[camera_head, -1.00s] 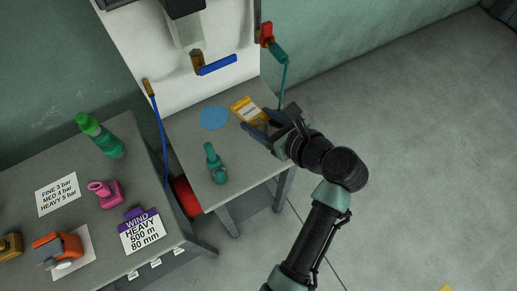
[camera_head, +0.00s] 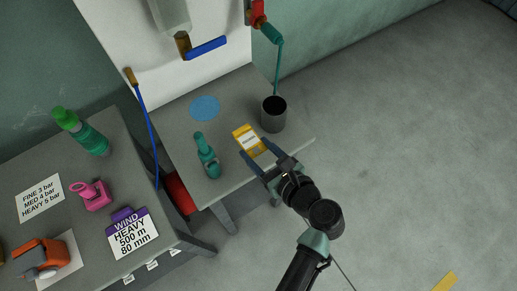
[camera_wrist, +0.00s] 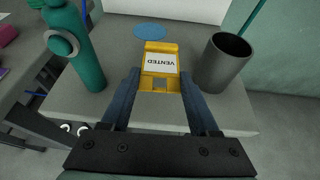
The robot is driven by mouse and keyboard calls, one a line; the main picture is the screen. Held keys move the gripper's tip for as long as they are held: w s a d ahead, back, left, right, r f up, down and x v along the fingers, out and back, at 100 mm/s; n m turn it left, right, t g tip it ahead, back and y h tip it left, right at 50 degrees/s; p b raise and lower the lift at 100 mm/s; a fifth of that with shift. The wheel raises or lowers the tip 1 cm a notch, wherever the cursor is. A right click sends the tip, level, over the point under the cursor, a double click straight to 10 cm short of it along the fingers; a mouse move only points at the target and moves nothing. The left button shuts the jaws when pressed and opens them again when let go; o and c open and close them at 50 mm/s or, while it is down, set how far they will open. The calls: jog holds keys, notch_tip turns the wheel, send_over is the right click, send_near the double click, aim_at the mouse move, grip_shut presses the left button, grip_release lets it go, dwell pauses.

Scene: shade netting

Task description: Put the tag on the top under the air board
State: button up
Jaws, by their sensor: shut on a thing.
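The tag is a yellow card with a white label reading VENTED (camera_wrist: 160,62); it also shows in the head view (camera_head: 246,138). My gripper (camera_head: 266,161) is shut on the near end of the tag, with one finger on each side in the wrist view (camera_wrist: 160,88). The grey top (camera_head: 175,125) is below the white air board (camera_head: 120,45). The tag is over the front part of this top; I cannot tell whether it touches it. A flat blue disc (camera_head: 205,108) lies on the top, behind and left of the tag.
A dark open cup (camera_head: 273,115) stands close right of the tag. A teal bottle-like tool (camera_head: 207,157) stands to its left. A blue hose (camera_head: 143,115) hangs at the top's left edge. The left bench holds a green bottle (camera_head: 85,135) and a WIND HEAVY card (camera_head: 132,236).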

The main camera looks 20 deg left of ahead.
aim_at(259, 164)
jog(key=shift+f+b, duration=2.3)
jog(key=o, duration=1.4)
jog(key=shift+r, duration=0.1)
